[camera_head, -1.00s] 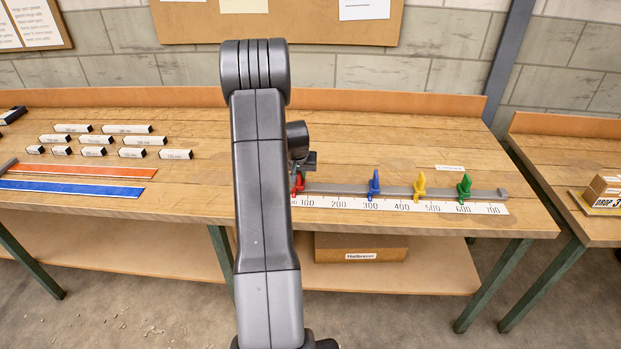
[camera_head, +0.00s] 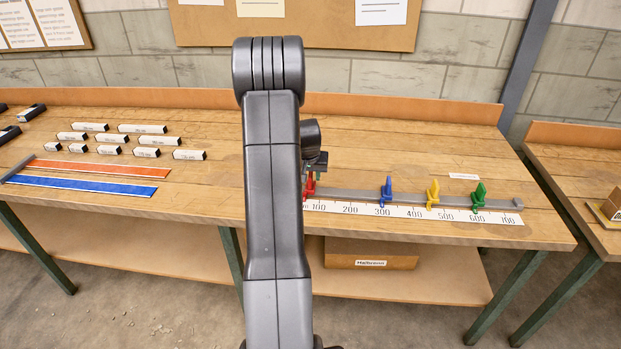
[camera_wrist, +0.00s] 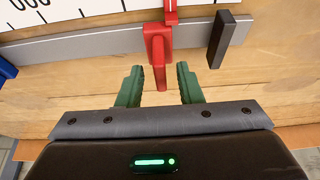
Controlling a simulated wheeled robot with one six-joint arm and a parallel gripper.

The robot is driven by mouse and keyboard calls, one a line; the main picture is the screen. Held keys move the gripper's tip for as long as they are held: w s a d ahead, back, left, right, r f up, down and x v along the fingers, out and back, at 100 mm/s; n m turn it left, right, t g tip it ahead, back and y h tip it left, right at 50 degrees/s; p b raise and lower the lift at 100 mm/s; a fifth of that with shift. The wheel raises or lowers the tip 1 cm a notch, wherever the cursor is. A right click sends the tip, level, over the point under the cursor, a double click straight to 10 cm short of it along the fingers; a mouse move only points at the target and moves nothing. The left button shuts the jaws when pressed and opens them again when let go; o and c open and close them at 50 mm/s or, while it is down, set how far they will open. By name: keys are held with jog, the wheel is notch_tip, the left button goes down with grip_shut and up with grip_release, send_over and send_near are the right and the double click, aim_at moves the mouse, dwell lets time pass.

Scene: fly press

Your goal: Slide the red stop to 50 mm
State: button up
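The red stop (camera_head: 309,187) sits on the grey rail (camera_head: 350,196), near the 100 mark of the white scale (camera_head: 414,213). My arm hides the scale's low end in the head view. In the wrist view the red stop (camera_wrist: 158,50) reaches down between the two green fingers of my gripper (camera_wrist: 160,78). Bare wood shows on both sides of the stop, so the fingers straddle it without gripping. The stop's exact reading cannot be told.
A blue stop (camera_head: 387,189), a yellow stop (camera_head: 432,193) and a green stop (camera_head: 479,196) stand farther right on the rail. A dark upright block (camera_wrist: 221,38) stands at the rail beside the red stop in the wrist view. Labelled blocks (camera_head: 142,129) lie left on the bench.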

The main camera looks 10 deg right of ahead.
jog(key=b+v, duration=0.1)
jog(key=v, duration=1)
jog(key=shift+s+r, duration=0.25)
jog(key=shift+r, duration=0.1)
jog(key=shift+a, duration=0.1)
jog(key=p+x, duration=0.1)
jog(key=x, duration=1.3)
jog(key=shift+w+p, duration=0.1)
jog(key=shift+p, duration=0.2)
jog(key=shift+d+r, duration=0.1)
jog(key=shift+d, duration=0.3)
